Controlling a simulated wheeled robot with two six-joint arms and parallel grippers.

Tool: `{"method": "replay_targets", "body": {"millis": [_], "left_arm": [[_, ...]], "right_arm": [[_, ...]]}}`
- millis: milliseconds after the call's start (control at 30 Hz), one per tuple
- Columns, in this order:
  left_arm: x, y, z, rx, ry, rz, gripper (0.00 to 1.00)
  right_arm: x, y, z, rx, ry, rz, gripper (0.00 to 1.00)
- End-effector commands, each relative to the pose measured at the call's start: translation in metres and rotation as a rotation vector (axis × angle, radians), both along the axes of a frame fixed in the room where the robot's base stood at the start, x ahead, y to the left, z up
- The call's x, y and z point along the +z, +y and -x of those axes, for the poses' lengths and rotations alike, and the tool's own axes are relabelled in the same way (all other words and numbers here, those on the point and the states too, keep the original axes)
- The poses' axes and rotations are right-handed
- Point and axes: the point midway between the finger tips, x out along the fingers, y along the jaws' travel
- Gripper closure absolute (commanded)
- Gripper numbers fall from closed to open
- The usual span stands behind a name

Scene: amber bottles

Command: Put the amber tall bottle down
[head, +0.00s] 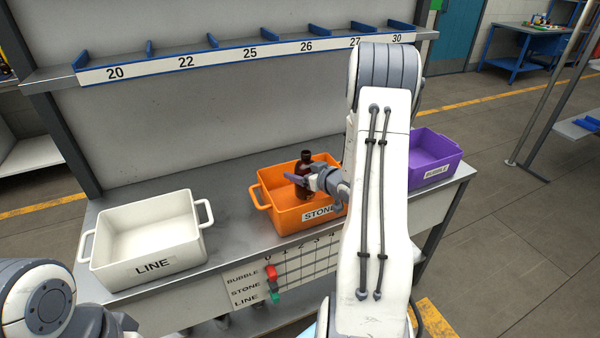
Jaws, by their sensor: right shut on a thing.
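The amber tall bottle (305,161) is dark brown and upright, at the orange crate labelled STONE (271,195). My right gripper (308,181) is shut on the bottle, reaching in from the right over the crate. The bottle's lower part shows against the inside of the crate; I cannot tell whether its base touches the crate floor. The right arm hides the crate's right end. Part of my left arm shows at the lower left, and its gripper is outside the view.
A white crate labelled LINE (150,267) stands empty-looking at the left. A purple crate labelled BUBBLE (437,173) stands at the right, partly behind my right arm. A numbered shelf rail (220,58) runs above the grey bench (229,241). A label board (246,291) hangs on the bench front.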

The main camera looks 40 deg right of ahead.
Motion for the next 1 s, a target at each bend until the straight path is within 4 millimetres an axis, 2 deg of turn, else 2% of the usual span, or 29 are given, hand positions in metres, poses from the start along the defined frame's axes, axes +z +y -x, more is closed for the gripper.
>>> {"method": "replay_targets", "body": {"millis": [533, 567, 600, 867, 1000], "left_arm": [[-0.01, 0.0, 0.0, 0.0, 0.0, 0.0, 0.24], [-0.01, 0.0, 0.0, 0.0, 0.0, 0.0, 0.24], [-0.01, 0.0, 0.0, 0.0, 0.0, 0.0, 0.24], [-0.008, 0.0, 0.0, 0.0, 0.0, 0.0, 0.24], [0.005, 0.0, 0.0, 0.0, 0.0, 0.0, 0.24]], "right_arm": [[-0.011, 0.0, 0.0, 0.001, -0.002, 0.0, 0.88], [-0.012, 0.0, 0.0, 0.001, 0.0, 0.0, 0.08], [-0.012, 0.0, 0.0, 0.001, 0.0, 0.0, 0.0], [-0.009, 0.0, 0.0, 0.001, 0.0, 0.0, 0.0], [0.005, 0.0, 0.0, 0.001, 0.0, 0.001, 0.0]]}}
